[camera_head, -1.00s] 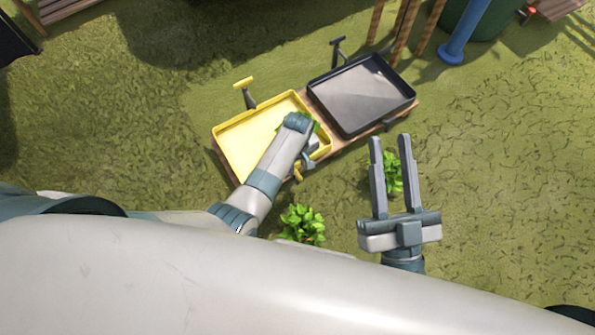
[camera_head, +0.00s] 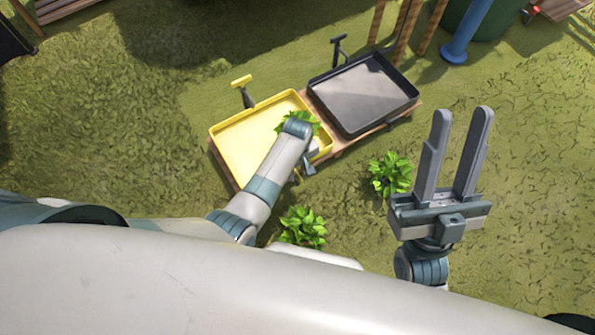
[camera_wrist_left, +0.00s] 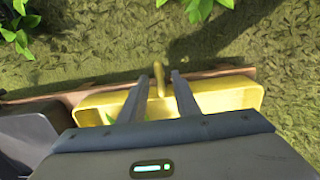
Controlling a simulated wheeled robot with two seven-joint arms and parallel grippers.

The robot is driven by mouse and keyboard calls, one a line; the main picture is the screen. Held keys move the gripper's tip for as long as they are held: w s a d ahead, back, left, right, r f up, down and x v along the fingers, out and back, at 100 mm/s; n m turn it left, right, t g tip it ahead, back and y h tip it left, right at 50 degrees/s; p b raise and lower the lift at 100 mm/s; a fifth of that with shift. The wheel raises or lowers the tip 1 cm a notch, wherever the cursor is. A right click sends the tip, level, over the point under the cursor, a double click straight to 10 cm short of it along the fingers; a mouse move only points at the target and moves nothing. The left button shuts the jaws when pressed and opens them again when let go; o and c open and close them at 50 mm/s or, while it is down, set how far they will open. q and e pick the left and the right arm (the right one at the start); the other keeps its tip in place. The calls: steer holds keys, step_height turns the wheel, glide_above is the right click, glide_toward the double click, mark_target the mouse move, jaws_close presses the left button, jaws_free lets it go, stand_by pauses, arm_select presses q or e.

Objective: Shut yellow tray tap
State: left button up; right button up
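The yellow tray (camera_head: 235,152) sits on a wooden stand in the head view, partly hidden by my left arm. In the left wrist view, its yellow wall (camera_wrist_left: 225,98) lies beyond the gripper body. A small upright yellow tap lever (camera_wrist_left: 158,78) stands at the tray's edge, between the fingers of my left gripper (camera_wrist_left: 160,82). The fingers are apart, and I cannot tell whether either touches the lever. In the head view, my left gripper (camera_head: 307,166) is mostly hidden under its wrist at the tray's near right corner. My right gripper (camera_head: 462,115) is open and empty over the grass.
A black tray (camera_head: 345,117) stands right of the yellow one on the wooden stand. A yellow-handled post (camera_head: 241,81) rises behind the yellow tray. Leafy plants grow nearby, one near my body (camera_head: 302,227) and one by my right gripper (camera_head: 388,174).

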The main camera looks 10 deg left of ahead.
arm_select(q)
jaws_close()
